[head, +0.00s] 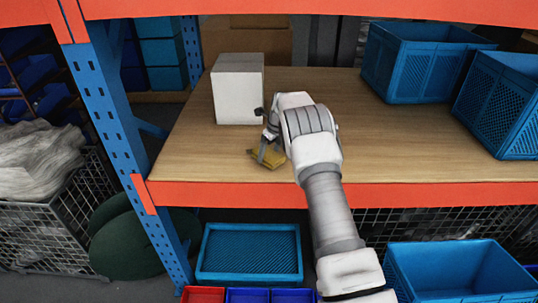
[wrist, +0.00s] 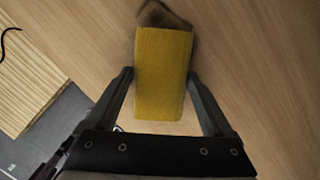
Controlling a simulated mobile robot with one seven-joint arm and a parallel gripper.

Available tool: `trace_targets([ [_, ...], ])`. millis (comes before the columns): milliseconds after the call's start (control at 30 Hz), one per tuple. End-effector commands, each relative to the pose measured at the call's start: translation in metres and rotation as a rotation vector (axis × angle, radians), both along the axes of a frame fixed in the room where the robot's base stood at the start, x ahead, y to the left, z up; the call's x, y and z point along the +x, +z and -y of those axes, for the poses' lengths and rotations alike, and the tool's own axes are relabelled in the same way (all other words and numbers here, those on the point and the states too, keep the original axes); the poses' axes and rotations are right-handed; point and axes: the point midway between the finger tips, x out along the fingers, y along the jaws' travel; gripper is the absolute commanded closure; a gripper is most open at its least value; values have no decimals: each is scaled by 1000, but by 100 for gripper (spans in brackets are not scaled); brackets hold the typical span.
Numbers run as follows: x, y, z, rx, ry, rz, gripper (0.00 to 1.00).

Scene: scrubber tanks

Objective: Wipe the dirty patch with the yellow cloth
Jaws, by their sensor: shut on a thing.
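The yellow cloth (wrist: 162,75) is a thick block-like piece between the two fingers of my gripper (wrist: 161,88), which is shut on it. In the head view the cloth (head: 264,160) is low at the wooden shelf board, under my gripper (head: 272,147); whether it touches the board I cannot tell. The dirty patch (wrist: 158,16) is a dark brown smear on the wood, just beyond the far end of the cloth in the wrist view. The cloth may cover part of it. I cannot make out the patch in the head view.
A white box (head: 238,95) stands on the shelf board (head: 340,82), behind and left of my gripper. Blue crates (head: 415,70) stand at the right. An orange beam (head: 220,195) runs along the front edge, with a blue upright (head: 110,120) at the left.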

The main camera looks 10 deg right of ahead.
Motion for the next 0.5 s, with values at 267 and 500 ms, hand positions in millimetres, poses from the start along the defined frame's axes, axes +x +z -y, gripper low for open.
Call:
trace_targets([
  [267, 22, -3, 4, 0, 1, 2, 67],
  [500, 31, -3, 6, 0, 0, 0, 67],
])
